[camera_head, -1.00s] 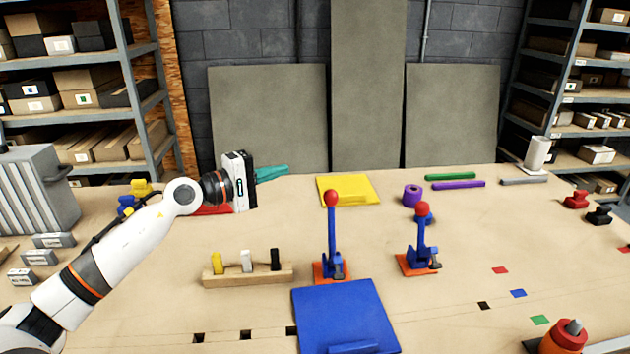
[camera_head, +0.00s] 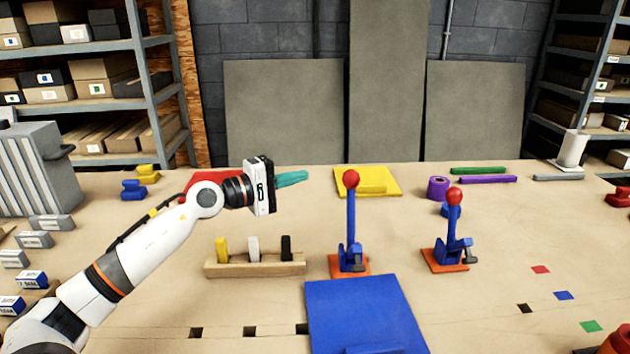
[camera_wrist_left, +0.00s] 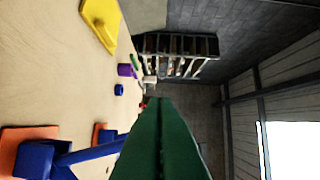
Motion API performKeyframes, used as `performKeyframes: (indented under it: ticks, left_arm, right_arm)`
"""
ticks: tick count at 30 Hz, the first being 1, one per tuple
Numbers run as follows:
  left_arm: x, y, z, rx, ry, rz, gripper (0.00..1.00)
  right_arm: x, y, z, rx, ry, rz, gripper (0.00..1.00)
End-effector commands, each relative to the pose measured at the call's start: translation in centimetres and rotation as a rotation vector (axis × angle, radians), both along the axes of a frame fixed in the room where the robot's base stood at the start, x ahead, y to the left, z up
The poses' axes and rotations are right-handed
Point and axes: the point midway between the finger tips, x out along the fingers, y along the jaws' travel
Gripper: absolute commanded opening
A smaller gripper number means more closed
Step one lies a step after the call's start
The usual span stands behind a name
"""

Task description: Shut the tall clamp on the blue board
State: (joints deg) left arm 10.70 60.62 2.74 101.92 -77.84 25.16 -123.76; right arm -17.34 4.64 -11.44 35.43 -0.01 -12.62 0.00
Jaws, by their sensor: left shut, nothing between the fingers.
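The tall clamp (camera_head: 351,225) stands behind the blue board (camera_head: 362,312) on an orange base, its blue lever upright with a red ball on top. In the left wrist view its blue lever (camera_wrist_left: 90,154) shows at the lower left. A shorter clamp (camera_head: 452,235) with a red ball stands to its right, also with its lever upright. My left gripper (camera_head: 305,175) has green fingers, shut and empty, in the air left of the tall clamp's red ball. The shut fingers (camera_wrist_left: 160,105) fill the middle of the left wrist view. My right gripper is not in view.
A wooden block (camera_head: 255,265) with yellow, white and black pegs stands left of the tall clamp. A yellow board (camera_head: 385,185) lies behind it, and a purple roll (camera_head: 438,188) lies to the right. The tabletop between the two clamps is clear.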

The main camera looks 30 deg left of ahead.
Motion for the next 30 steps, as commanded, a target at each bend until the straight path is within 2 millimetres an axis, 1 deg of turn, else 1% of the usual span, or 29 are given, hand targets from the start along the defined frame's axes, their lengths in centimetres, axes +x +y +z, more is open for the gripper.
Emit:
performKeyframes:
  ticks: [1,4,6,9,17,18,24,30]
  left_arm:
    - [0.6,-0.2,0.6,-0.003,-0.003,0.0,0.0]
    - [2.0,-1.0,0.8,-0.003,-0.004,-0.002,0.0]
    - [3.3,-1.6,0.9,-0.006,-0.003,-0.001,0.0]
    - [5.1,-2.4,0.7,-0.005,-0.002,-0.001,0.0]
    - [8.7,-4.2,0.4,-0.003,0.0,-0.002,0.0]
    - [8.0,-4.5,0.4,0.002,0.004,-0.003,0.0]
    - [6.4,-6.0,0.4,0.002,0.003,-0.003,0.0]
    - [5.6,-6.8,0.2,0.002,0.001,-0.001,0.0]
  right_arm:
    - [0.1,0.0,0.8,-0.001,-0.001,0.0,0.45]
    - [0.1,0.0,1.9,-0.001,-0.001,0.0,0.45]
    - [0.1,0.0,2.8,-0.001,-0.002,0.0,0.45]
    - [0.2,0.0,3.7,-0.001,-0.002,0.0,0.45]
    - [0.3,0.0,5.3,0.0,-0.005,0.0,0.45]
    - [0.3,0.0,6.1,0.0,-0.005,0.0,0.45]
    - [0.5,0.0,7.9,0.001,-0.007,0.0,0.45]
    - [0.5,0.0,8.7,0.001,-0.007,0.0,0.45]
